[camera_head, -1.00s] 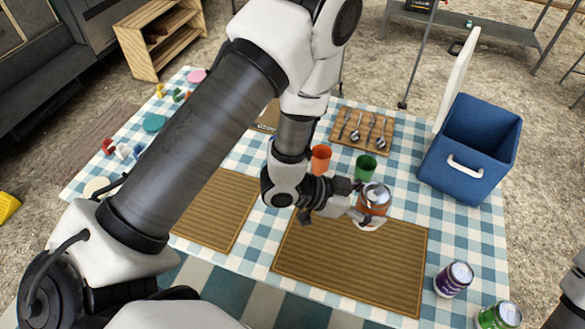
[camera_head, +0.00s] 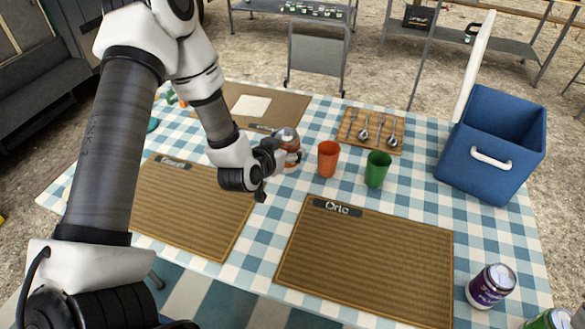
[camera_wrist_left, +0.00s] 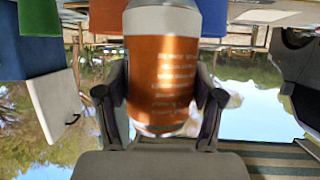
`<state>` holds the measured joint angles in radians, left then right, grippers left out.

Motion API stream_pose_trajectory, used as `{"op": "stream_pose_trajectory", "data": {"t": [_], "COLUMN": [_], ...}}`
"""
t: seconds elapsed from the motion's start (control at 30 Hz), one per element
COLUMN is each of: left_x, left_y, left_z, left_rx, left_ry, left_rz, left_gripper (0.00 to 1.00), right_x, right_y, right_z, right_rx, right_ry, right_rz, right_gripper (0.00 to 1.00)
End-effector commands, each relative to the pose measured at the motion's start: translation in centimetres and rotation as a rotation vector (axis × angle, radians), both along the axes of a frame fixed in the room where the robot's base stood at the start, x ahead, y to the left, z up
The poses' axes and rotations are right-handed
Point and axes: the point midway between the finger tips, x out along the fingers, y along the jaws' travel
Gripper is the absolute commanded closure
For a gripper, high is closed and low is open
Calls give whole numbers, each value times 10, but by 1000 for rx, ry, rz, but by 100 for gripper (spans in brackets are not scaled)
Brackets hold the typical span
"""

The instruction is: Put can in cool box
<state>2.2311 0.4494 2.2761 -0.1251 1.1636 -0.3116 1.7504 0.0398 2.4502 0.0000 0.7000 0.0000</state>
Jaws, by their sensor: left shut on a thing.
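An orange can with a silver top (camera_head: 290,138) is held in my left gripper (camera_head: 284,153), left of the orange cup. In the left wrist view the can (camera_wrist_left: 162,75) fills the middle, between the two fingers of the gripper (camera_wrist_left: 160,100). The fingers are shut on its sides. The blue cool box (camera_head: 485,185) stands at the right of the table, open at the top, with its pale lid (camera_head: 476,65) raised. The gripper is well to the left of the box. My right gripper is out of view.
An orange cup (camera_head: 328,160) and a green cup (camera_head: 377,169) stand between can and box. A cutlery board (camera_head: 352,128) lies behind them. A purple can (camera_head: 490,287) and a green can (camera_head: 548,320) stand at front right. The right placemat (camera_head: 365,262) is bare.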

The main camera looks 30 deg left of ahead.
Motion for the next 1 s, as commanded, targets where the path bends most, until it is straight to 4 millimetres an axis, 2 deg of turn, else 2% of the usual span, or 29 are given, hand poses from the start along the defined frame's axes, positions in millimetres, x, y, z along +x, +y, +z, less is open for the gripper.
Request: {"op": "stream_pose_trajectory", "data": {"t": [0.03,0.37,0.77,0.8,0.83,1.0], "left_x": [0,0,1,1,0,1], "left_y": [0,-1,-1,-1,-1,-1], "left_z": [-13,-68,-77,-76,-76,-76], "left_rx": [2,3,0,0,0,0], "left_ry": [2,0,-3,-2,-2,-1], "left_rz": [0,-4,-3,-3,-3,-3], "left_gripper": [84,84,84,19,8,8], "right_x": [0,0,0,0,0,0], "right_y": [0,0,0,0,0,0], "right_z": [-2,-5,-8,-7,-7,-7], "right_rx": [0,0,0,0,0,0], "right_ry": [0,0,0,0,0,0], "right_rz": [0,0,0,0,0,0], "right_gripper": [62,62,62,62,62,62]}}
